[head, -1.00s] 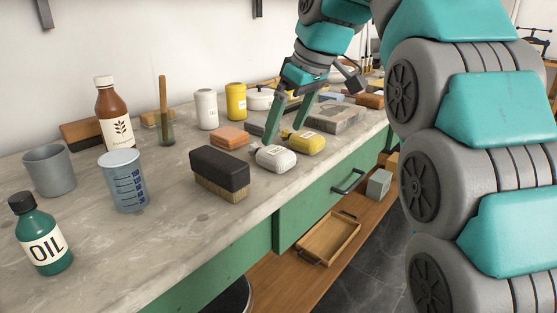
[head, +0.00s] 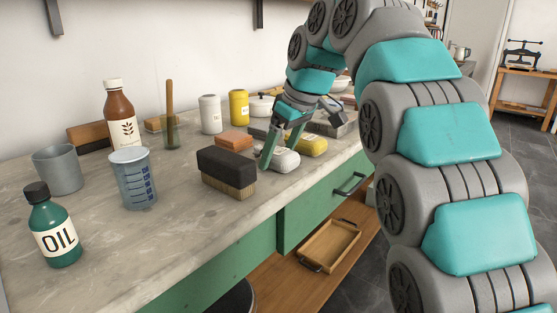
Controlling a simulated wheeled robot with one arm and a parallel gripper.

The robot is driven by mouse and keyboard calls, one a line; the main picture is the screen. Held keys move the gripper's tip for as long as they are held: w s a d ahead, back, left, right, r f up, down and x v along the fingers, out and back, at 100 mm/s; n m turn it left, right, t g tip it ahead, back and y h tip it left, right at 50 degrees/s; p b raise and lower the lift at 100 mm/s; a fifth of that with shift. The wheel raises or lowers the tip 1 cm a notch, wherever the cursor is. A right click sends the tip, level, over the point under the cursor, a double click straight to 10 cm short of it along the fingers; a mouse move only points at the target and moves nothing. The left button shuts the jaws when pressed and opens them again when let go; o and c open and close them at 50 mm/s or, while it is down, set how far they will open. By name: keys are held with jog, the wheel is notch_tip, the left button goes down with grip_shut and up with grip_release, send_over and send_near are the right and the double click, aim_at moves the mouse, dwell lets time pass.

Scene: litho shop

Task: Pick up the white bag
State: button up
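The white bag (head: 284,161) lies on the stone worktop, just right of the black-topped brush. My gripper (head: 281,156) is down at it with its green fingers spread. One finger stands at the bag's left side, and the other is at its far right side, near the yellow bag (head: 313,146). Part of the white bag is hidden behind the near finger. I cannot tell whether the fingers touch it.
The brush (head: 227,171) stands close to the left of my gripper. An orange block (head: 235,142) is just behind. A measuring cup (head: 133,178) and oil bottle (head: 54,229) stand at left. The worktop's front is clear.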

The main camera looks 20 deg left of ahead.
aim_at(276, 156)
jog(key=c, duration=1.1)
jog(key=shift+o, duration=0.2)
jog(key=shift+r, duration=0.3)
jog(key=shift+r+p, duration=0.75)
jog(key=shift+r, duration=0.95)
jog(key=shift+s+d+f, duration=0.1)
jog(key=shift+s+f, duration=0.1)
jog(key=shift+s, duration=0.05)
jog(key=shift+s+d+b, duration=0.3)
jog(key=shift+s+b, duration=0.05)
jog(key=shift+s, duration=0.3)
jog(key=shift+s+d+b, duration=0.3)
jog(key=shift+s, duration=0.35)
jog(key=s+d+r+b, duration=0.1)
jog(key=s+d, duration=0.4)
jog(key=s, duration=0.6)
jog(key=shift+s+r+b, duration=0.25)
jog(key=shift+b, duration=0.25)
